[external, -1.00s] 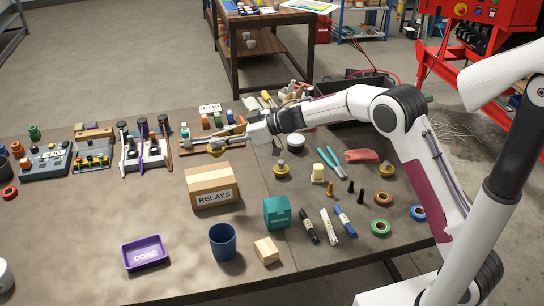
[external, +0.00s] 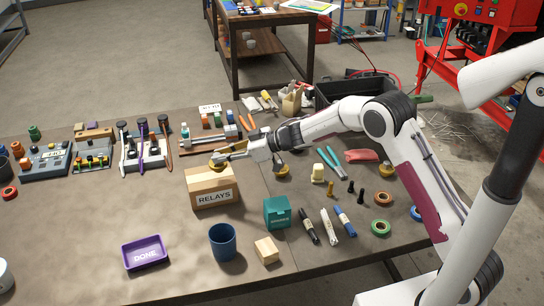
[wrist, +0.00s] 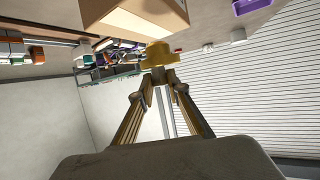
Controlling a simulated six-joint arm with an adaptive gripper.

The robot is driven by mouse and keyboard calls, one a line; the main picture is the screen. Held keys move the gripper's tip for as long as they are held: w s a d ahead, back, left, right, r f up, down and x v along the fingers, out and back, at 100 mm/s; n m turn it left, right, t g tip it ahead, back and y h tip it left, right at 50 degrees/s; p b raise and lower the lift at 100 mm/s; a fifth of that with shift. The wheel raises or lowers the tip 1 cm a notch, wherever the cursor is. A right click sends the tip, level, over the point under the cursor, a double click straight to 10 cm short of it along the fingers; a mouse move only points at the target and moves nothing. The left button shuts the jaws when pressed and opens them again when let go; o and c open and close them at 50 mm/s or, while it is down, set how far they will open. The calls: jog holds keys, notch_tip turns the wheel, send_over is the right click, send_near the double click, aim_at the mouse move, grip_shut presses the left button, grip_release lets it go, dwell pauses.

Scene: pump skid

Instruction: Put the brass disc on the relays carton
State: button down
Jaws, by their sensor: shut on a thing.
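The brass disc (external: 217,163) is at the back right edge of the relays carton's top in the external view. The cardboard relays carton (external: 213,196) stands upright on the table, label facing the camera. My gripper (external: 228,156) reaches in from the right and is shut on the disc. In the wrist view the yellow disc (wrist: 160,52) sits between the fingertips (wrist: 158,76), with the carton (wrist: 130,14) beyond it at the top. I cannot tell whether the disc touches the carton.
A teal box (external: 277,213), a blue cup (external: 223,242) and a purple DONE tray (external: 145,253) stand in front of the carton. Another brass-coloured piece (external: 282,170) is right of my gripper.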

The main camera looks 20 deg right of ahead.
aim_at(223, 164)
dwell(0.3)
jog(key=shift+f, duration=1.9)
jog(key=shift+f, duration=0.1)
jog(key=c, duration=1.9)
grip_release()
jog(key=shift+v, duration=0.85)
jog(key=v, duration=1)
jog(key=shift+d, duration=0.2)
